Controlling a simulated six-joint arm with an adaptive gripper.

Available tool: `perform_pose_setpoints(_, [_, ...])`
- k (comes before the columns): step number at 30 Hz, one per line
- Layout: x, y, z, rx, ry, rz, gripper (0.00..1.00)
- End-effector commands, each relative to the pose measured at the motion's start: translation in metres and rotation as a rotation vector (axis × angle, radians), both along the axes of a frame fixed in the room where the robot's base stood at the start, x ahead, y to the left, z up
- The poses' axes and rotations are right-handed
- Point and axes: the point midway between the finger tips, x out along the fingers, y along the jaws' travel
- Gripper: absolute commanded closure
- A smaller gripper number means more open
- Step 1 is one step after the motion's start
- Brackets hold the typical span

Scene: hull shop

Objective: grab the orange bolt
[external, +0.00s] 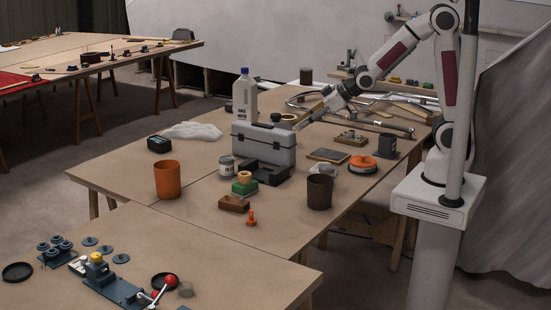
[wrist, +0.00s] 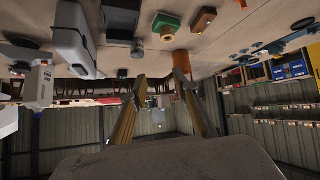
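The orange bolt (external: 251,217) stands upright on the wooden table in the external view, near the front edge, right of the brown block. My gripper (external: 300,126) is above the back of the table, behind and right of the grey case, well away from the bolt. In the wrist view, which is upside down, the two fingers of my gripper (wrist: 160,80) are spread apart with nothing between them.
Near the bolt are a brown block (external: 233,203), a green-topped item (external: 244,184) and a dark brown cup (external: 319,192). An orange cup (external: 167,180) stands left. The grey case (external: 264,145) lies between my gripper and the bolt. Bare tabletop surrounds the bolt's front.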

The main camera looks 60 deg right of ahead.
Motion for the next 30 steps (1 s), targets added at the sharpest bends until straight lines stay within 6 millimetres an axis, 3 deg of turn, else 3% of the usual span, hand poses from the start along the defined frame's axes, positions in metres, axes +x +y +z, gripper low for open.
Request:
perform_pose_setpoints(14, [0.017,0.109,-0.052,0.081,-0.094,0.203,0.7])
perform_pose_setpoints(24, [0.002,0.184,-0.093,0.166,-0.146,0.345,0.7])
perform_pose_setpoints(30, [-0.013,0.219,-0.114,0.217,-0.168,0.414,0.7])
